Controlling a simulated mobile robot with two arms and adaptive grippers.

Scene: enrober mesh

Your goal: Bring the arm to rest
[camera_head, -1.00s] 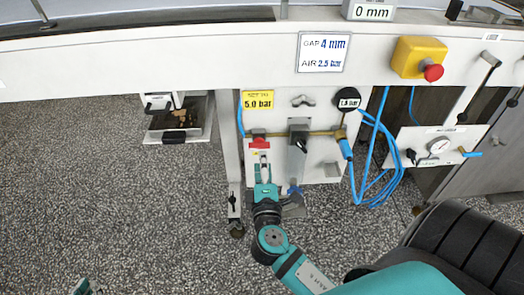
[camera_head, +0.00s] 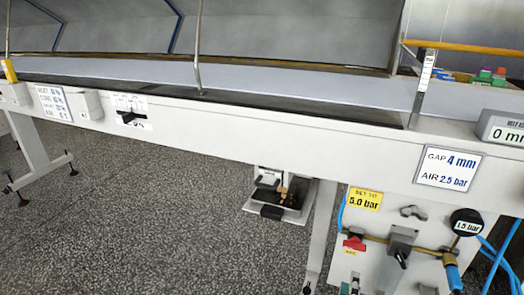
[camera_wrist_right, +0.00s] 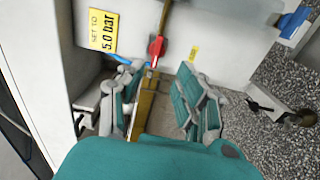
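My right gripper (camera_wrist_right: 158,92) is open in the right wrist view, its two teal and grey fingers apart. Between and beyond them are a brass pipe (camera_wrist_right: 146,104) and a red valve handle (camera_wrist_right: 155,47). I cannot tell whether a finger touches them. In the head view the red handle (camera_head: 354,244) shows on the white panel. Only small tips of my right gripper (camera_head: 350,287) show at the bottom edge, below the handle. The rest of my right arm is out of that view. My left gripper is not in view.
The panel carries a yellow 5.0 bar label (camera_head: 365,199), a grey regulator (camera_head: 401,242), a gauge (camera_head: 466,222) and blue hoses (camera_head: 497,262). The long white machine frame (camera_head: 270,140) runs across above. A small tray unit (camera_head: 283,195) hangs below it. Speckled floor (camera_head: 150,220) lies open at left.

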